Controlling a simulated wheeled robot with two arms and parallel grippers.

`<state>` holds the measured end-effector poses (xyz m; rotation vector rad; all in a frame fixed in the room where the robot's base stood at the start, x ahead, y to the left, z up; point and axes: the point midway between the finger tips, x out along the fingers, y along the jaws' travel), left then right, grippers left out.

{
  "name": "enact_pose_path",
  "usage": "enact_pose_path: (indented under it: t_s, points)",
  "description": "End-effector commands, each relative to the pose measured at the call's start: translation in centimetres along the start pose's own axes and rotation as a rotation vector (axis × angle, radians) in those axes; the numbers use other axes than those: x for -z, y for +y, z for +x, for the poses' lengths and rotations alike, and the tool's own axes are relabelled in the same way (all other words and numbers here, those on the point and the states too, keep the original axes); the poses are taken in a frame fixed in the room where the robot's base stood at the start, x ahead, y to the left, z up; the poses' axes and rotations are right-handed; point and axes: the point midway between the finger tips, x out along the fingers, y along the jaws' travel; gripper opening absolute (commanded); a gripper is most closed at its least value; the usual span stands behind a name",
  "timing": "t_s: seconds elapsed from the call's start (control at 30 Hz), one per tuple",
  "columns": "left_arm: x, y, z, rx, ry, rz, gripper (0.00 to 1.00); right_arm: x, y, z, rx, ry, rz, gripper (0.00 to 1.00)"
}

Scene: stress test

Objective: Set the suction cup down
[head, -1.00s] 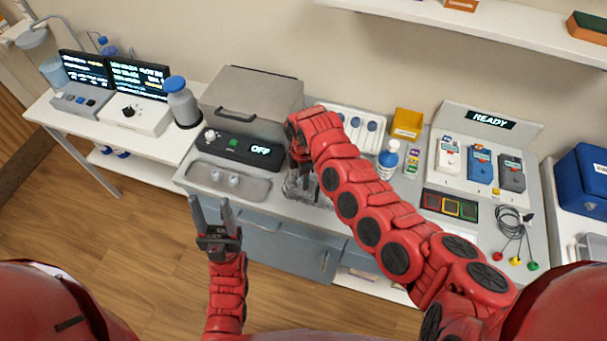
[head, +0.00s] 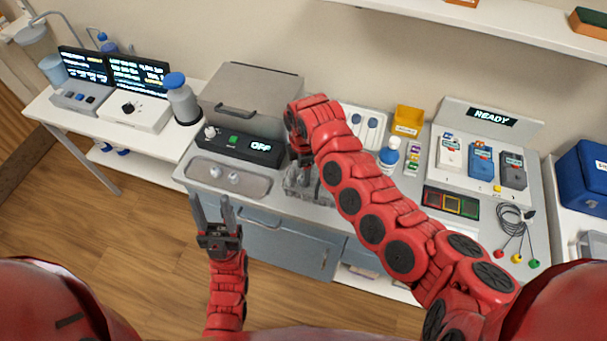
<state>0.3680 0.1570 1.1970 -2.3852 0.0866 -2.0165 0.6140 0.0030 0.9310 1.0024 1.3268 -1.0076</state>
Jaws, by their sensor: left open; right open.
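Two small pale cup-like pieces sit in a shallow grey tray (head: 256,188) on the counter; the nearer-right one (head: 234,178) may be a suction cup, but I cannot tell for sure. My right gripper (head: 303,162) points down over a clear container (head: 296,185) right of the tray. Its fingers are partly hidden by my own red arm, and I see nothing clearly held in it. My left gripper (head: 213,208) is open and empty, fingers pointing up, in front of the counter's edge below the tray.
Behind the tray stands a grey lidded box with an OFF panel (head: 240,145). Coloured leads (head: 514,222) lie at the right.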

Motion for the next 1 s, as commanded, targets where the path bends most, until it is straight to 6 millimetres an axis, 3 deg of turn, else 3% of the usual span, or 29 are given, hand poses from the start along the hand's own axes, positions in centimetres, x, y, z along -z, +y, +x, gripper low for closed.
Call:
enact_pose_path:
  t_s: [0.2,0.43,0.6,1.0]
  points:
    - [-0.4,0.1,-2.2,0.000,0.000,0.000,0.50,-0.2,0.3,-4.8,-0.010,-0.002,0.003,0.70]
    - [-0.5,0.1,-3.1,0.000,0.000,0.000,0.50,-0.1,0.2,-8.7,-0.006,-0.003,0.001,0.70]
    - [-0.5,0.2,-3.2,0.000,0.000,0.000,0.50,0.0,0.0,-9.6,-0.002,0.000,0.001,0.70]
    - [-0.5,0.2,-3.2,0.000,0.000,0.000,0.50,0.0,0.0,-9.6,-0.001,0.000,0.001,0.70]
